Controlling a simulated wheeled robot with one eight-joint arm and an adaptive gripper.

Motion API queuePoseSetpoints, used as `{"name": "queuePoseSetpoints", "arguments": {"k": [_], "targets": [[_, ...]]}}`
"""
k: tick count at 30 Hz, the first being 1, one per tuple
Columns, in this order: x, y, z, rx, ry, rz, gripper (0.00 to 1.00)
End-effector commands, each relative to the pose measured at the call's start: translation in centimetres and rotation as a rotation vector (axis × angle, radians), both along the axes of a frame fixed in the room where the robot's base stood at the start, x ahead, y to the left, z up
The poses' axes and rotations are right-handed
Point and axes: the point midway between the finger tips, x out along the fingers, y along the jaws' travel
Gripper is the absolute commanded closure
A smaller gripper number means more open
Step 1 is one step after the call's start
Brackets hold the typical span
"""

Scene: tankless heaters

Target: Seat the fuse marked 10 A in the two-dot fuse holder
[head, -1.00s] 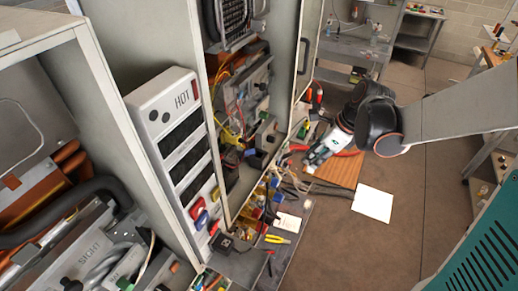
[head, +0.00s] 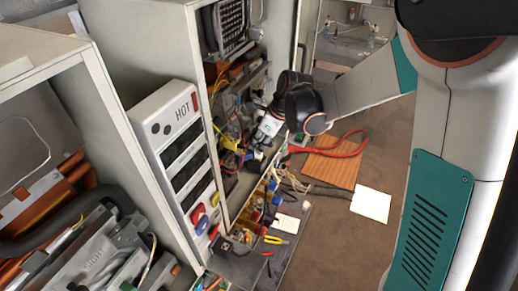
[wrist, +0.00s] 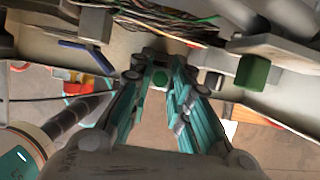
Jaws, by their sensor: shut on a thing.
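My gripper (head: 255,152) is at the open front of the middle cabinet (head: 242,110), among its wires and parts. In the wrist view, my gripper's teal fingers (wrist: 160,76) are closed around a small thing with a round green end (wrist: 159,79). This may be the fuse, but no 10 A marking can be read. Most of the held thing is hidden by the fingers. I cannot make out the two-dot fuse holder in either view.
A green block (wrist: 253,72) is right of the fingers in the wrist view. A white panel marked HOT (head: 178,150) stands left of the cabinet opening. Yellow-handled pliers (head: 276,240) lie on the cluttered ledge. A brown board (head: 332,165) and white sheet (head: 371,203) lie nearby.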

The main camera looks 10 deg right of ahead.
Motion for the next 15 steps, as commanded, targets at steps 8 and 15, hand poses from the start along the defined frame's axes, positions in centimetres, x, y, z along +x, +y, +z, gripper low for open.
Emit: {"name": "queuePoseSetpoints", "arguments": {"k": [8, 15], "targets": [[0.2, 0.3, -3.6, 0.001, -0.001, 0.0, 1.0], [0.2, 0.3, -3.5, 0.001, -0.001, 0.0, 1.0]]}}
